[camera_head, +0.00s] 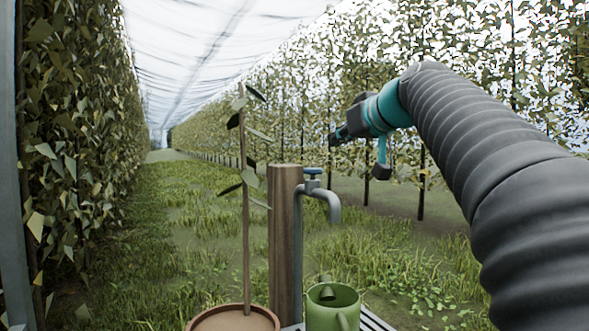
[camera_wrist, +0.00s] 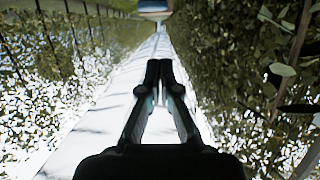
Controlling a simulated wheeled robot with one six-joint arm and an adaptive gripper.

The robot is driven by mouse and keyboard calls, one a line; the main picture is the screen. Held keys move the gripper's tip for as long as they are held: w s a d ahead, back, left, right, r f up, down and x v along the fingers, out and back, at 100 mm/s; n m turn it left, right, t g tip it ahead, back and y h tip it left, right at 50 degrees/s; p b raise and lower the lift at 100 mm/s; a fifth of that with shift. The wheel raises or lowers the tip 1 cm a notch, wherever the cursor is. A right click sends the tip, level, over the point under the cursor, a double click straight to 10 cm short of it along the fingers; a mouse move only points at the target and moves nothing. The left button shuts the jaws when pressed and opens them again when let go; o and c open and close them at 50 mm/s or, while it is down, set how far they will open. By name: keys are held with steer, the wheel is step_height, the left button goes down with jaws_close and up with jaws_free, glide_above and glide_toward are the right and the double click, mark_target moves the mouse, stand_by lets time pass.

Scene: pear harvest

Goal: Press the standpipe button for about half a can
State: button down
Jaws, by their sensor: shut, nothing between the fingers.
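The standpipe is a wooden post (camera_head: 285,240) with a grey tap (camera_head: 327,200) curving to the right. A blue button (camera_head: 313,171) sits on top of the tap. A green can (camera_head: 333,308) stands below the spout, and how much water it holds cannot be seen. My gripper (camera_head: 334,137) is in the air above and to the right of the button, apart from it and pointing left. In the wrist view my gripper's fingers (camera_wrist: 160,68) are shut with nothing between them. The standpipe, button and can are not visible in the wrist view.
A potted sapling (camera_head: 246,200) in a brown pot (camera_head: 235,318) stands just left of the post. The can is over a slatted grate (camera_head: 375,321). Leafy rows (camera_head: 80,150) line both sides, with a grass lane (camera_head: 200,220) between them.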

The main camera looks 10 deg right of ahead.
steer(key=shift+w+d+r, duration=0.2)
steer(key=shift+w+r, duration=0.1)
steer(key=shift+r, duration=0.4)
steer(key=p, duration=0.1)
glide_above(315, 169)
step_height(315, 169, down, 2)
steer(key=shift+s+f, duration=0.1)
steer(key=shift+f, duration=0.1)
step_height(315, 169, down, 3)
steer(key=shift+r+b, duration=0.2)
steer(key=shift+b, duration=0.25)
steer(key=shift+f, duration=0.75)
